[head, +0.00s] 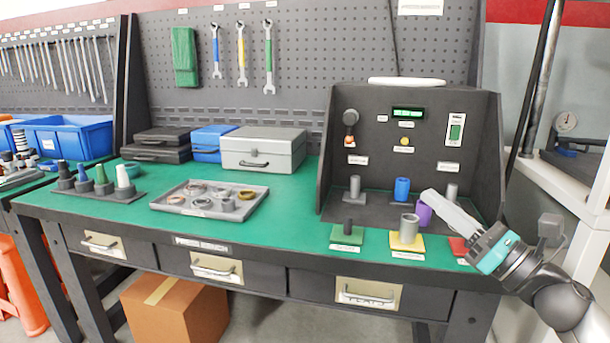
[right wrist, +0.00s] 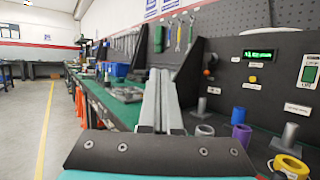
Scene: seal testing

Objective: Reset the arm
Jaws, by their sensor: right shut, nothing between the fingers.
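My right gripper (head: 428,194) reaches in from the right in the head view, over the front of the black test station (head: 488,140). Its pale fingers are together and empty. In the right wrist view the shut fingers (right wrist: 159,76) point out along the bench, with nothing between them. A purple cylinder (head: 424,215) shows just below and behind the fingers in the head view, partly hidden. Whether they touch it I cannot tell. My left arm and gripper are not in view.
A blue cylinder (head: 402,189) and grey posts stand in the station. Green (head: 346,236), yellow (head: 407,242) and red (head: 459,247) pads lie along the front edge. A tray of rings (head: 210,212) and a grey case (head: 263,150) sit left. Green bench top between is clear.

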